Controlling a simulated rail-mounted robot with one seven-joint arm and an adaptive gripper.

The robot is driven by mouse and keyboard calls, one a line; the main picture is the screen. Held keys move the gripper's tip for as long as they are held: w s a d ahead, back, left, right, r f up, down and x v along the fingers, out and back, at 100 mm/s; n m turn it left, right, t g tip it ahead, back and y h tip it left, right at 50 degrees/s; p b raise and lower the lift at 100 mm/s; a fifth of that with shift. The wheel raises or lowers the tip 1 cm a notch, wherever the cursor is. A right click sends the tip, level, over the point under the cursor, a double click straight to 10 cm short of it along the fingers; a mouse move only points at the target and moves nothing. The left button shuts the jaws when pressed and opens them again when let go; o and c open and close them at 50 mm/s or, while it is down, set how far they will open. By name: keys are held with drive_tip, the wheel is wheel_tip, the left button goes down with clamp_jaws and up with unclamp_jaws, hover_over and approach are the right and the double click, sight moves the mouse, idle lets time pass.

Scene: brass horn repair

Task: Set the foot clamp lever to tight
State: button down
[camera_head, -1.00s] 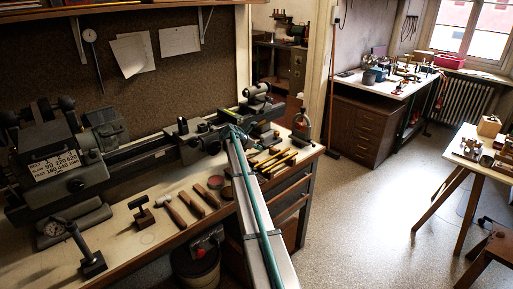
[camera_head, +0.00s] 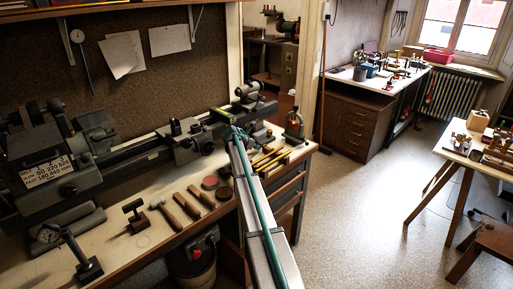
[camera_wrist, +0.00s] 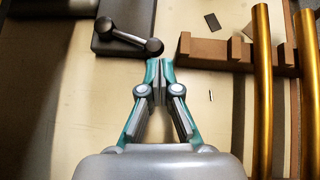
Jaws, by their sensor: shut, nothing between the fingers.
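A dark lever (camera_wrist: 128,36) with a round knob at each end lies across a dark grey block (camera_wrist: 112,47) at the top of the wrist view. It looks like the foot clamp lever, but I see no tight or loose marking. My gripper (camera_wrist: 160,64) is shut and empty. In the wrist view its tips lie just below the lever's right knob; I cannot tell whether they touch it. In the head view my gripper (camera_head: 240,133) is small, at the lathe's right end, and the lever cannot be made out there.
A brown notched rack (camera_wrist: 225,53) and brass tubes (camera_wrist: 265,90) stand to the right of my gripper. The lathe (camera_head: 125,160) runs along the bench (camera_head: 125,262). Open floor (camera_head: 345,220) is at right.

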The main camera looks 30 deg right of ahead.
drive_tip(key=shift+w+a, duration=0.1)
drive_tip(key=shift+w, duration=0.05)
drive_tip(key=shift+w+a, duration=0.45)
drive_tip(key=shift+r+p, duration=0.1)
drive_tip(key=shift+p, duration=0.2)
drive_tip(key=s+p+v, duration=0.1)
drive_tip(key=p+v, duration=0.3)
drive_tip(key=v, duration=0.6)
drive_tip(key=shift+d, duration=0.15)
